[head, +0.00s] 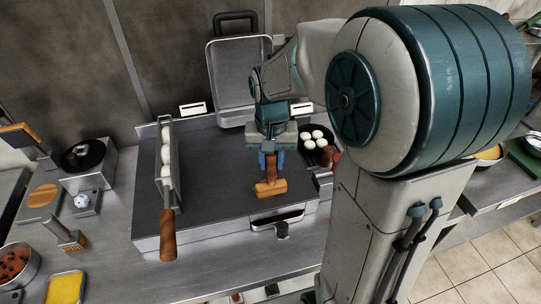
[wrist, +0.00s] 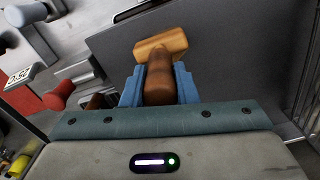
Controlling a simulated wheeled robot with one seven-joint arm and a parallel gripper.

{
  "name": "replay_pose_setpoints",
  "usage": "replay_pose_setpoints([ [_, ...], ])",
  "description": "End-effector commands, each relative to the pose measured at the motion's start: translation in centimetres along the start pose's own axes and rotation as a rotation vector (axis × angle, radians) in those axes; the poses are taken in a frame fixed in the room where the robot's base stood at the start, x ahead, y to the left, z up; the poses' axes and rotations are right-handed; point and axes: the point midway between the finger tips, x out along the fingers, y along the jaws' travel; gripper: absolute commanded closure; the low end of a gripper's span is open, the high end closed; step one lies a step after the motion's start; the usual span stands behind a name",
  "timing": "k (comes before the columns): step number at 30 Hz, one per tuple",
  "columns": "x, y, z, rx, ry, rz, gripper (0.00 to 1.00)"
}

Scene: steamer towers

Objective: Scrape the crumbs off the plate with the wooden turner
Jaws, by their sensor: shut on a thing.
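The wooden turner has a dark brown handle and a lighter, wide wooden head (head: 270,188). My gripper (head: 271,160) is shut on its handle, with the head pointing down towards the dark plate (head: 225,180). The wrist view shows the handle (wrist: 160,82) between the blue fingers (wrist: 159,88) and the pale head beyond it. The head is over the front right part of the plate; I cannot tell whether it touches. I cannot make out any crumbs on the plate.
A long metal holder (head: 167,185) with white round items and a wooden handle lies along the plate's left side. A dark pan (head: 318,150) with white round items stands right of my gripper. An upright metal lid (head: 232,75) is behind. The plate's middle is clear.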

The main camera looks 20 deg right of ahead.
Motion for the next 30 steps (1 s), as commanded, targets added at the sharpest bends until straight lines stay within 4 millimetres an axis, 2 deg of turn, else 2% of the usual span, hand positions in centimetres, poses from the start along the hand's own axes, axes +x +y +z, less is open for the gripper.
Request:
replay_pose_setpoints([
  [11,-0.2,0.0,0.0,0.000,0.000,0.000,1.00],
  [21,-1.7,0.0,0.0,0.000,0.001,0.000,1.00],
  [30,-1.7,0.0,0.0,0.000,0.000,0.000,1.00],
])
